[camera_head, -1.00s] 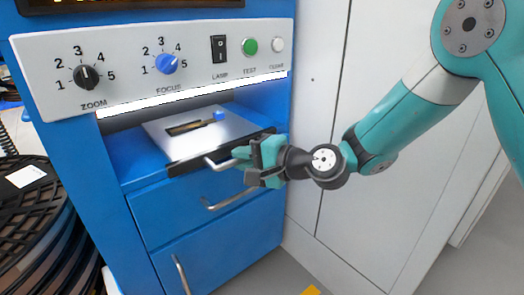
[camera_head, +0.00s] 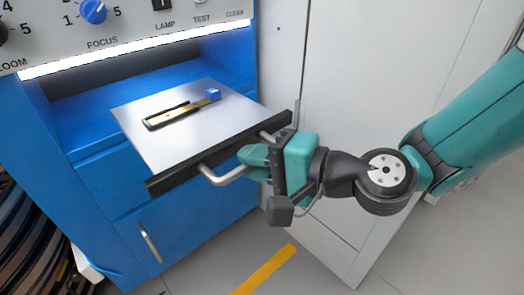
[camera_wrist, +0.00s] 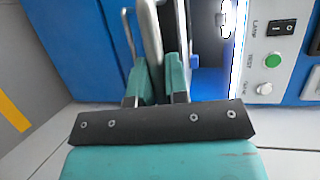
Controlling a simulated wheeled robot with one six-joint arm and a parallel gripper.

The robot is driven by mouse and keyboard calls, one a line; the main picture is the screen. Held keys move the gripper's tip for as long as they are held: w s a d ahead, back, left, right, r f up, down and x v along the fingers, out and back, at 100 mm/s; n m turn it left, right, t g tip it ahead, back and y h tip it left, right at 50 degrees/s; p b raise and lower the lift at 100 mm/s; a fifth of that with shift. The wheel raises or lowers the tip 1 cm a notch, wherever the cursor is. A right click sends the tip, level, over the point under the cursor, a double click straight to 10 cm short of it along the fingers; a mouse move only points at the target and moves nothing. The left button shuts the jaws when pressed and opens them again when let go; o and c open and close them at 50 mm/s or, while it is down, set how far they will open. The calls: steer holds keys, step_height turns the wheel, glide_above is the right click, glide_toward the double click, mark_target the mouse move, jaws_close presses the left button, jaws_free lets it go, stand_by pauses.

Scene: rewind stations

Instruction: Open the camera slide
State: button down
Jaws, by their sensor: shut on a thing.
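The camera slide (camera_head: 200,142) is a flat silver plate with a black front edge (camera_head: 165,181), pulled well out of the lit bay of the blue station in the head view. A dark slotted strip (camera_head: 180,115) and a small blue block (camera_head: 214,94) are on its top. My gripper (camera_head: 254,162) is shut on the slide's silver bar handle (camera_head: 222,177), whose middle is partly hidden by the fingers. In the wrist view, the fingers (camera_wrist: 160,82) close on the handle bar (camera_wrist: 151,40).
A control panel (camera_head: 130,35) with knobs and buttons is above the bay. A drawer handle (camera_head: 149,242) shows below the slide. A pale cabinet (camera_head: 350,90) stands to the right, and dark reels (camera_head: 25,235) are at lower left.

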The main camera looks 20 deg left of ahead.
steer(key=shift+s, duration=0.25)
steer(key=c, duration=1.2)
jaws_free()
steer(key=shift+a, duration=0.1)
steer(key=shift+o, duration=0.4)
steer(key=shift+w, duration=0.15)
steer(key=b+v, duration=1.1)
steer(key=v, duration=0.6)
steer(key=shift+d+b, duration=0.25)
steer(key=shift+b, duration=0.05)
steer(key=shift+r, duration=0.15)
